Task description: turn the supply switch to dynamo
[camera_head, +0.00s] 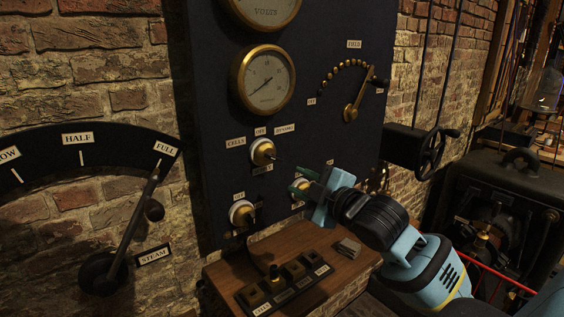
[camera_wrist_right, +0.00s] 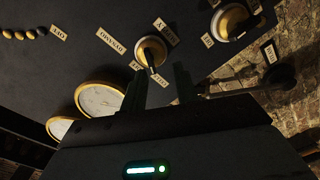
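The supply switch (camera_head: 262,152) is a round brass-and-white knob on the dark panel, with a CELLS label at its upper left, OFF above and DYNAMO at its upper right. It also shows in the right wrist view (camera_wrist_right: 150,48), where its dark handle juts toward the camera. I cannot tell for sure which label the handle points at. My right gripper (camera_head: 303,181) is to the right of and below the switch, apart from it. Its fingers also show in the right wrist view (camera_wrist_right: 158,90), spread with nothing between them. My left gripper is not in view.
Two more knobs sit below, one at lower left (camera_head: 242,213) and one partly behind my right gripper. A gauge (camera_head: 263,80) is above, and a field lever (camera_head: 360,95) at right. A wooden shelf (camera_head: 335,268) juts out below with a switch block (camera_head: 284,287).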

